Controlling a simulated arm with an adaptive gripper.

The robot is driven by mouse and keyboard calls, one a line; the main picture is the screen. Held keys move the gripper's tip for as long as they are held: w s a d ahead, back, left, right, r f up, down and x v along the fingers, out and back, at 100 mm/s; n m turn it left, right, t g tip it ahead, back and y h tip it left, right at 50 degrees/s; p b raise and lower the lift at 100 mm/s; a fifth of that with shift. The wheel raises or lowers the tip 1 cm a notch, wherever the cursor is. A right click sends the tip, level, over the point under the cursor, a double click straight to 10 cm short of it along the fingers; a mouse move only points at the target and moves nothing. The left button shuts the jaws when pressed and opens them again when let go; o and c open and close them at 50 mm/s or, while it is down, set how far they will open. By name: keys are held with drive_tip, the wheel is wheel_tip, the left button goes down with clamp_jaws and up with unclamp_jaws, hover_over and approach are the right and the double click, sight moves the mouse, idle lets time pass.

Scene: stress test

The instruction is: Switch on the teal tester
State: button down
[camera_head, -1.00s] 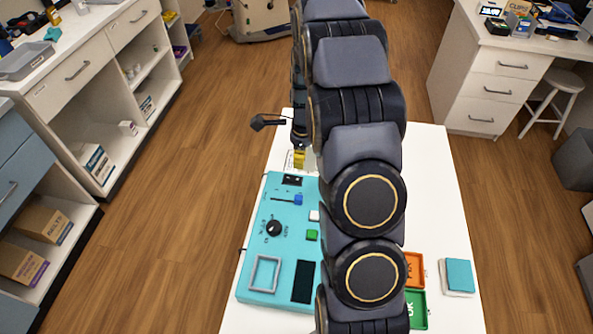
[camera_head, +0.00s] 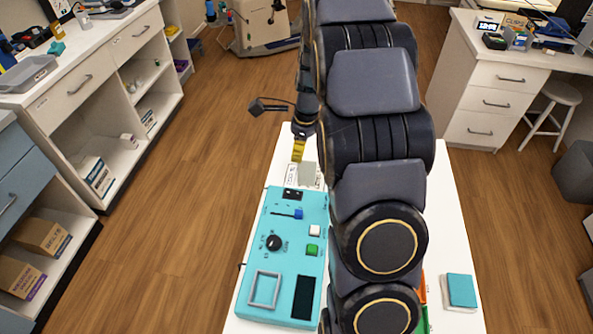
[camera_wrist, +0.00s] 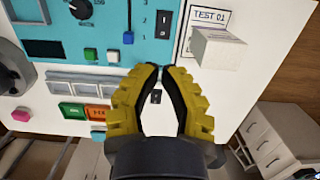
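The teal tester (camera_head: 311,226) lies flat on a white table. Its face carries a black rocker switch (camera_head: 292,195) at the far end, a blue slider (camera_head: 298,214), a black knob (camera_head: 274,242), a white button (camera_head: 314,230), a green button (camera_head: 312,249) and a dark screen (camera_head: 303,297). In the wrist view the rocker (camera_wrist: 163,24) shows just beyond my fingertips. In the head view my gripper (camera_head: 298,161) is beyond the tester's far edge, apparently above the table.
A white block (camera_wrist: 215,48) stands by a "TEST 01" card (camera_wrist: 208,18) beside the tester's far end. A teal-topped block (camera_head: 460,290) sits at the table's right.

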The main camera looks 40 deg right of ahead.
sight(295, 195)
drive_tip(key=shift+f, duration=0.1)
drive_tip(key=f, duration=0.4)
drive_tip(key=w+a+f, duration=0.1)
drive_tip(key=f, duration=0.8)
drive_tip(key=shift+w+a+f, duration=0.2)
drive_tip(key=shift+a+f, duration=0.05)
drive_tip(key=shift+f, duration=0.05)
drive_tip(key=shift+f, duration=0.1)
drive_tip(key=shift+w+f+g+h, duration=0.1)
drive_tip(key=shift+f+g+h, duration=0.15)
drive_tip(key=shift+g+h, duration=0.15)
drive_tip(key=shift+s+d+r, duration=0.2)
drive_tip(key=shift+s+d, duration=0.35)
drive_tip(key=shift+s, duration=0.1)
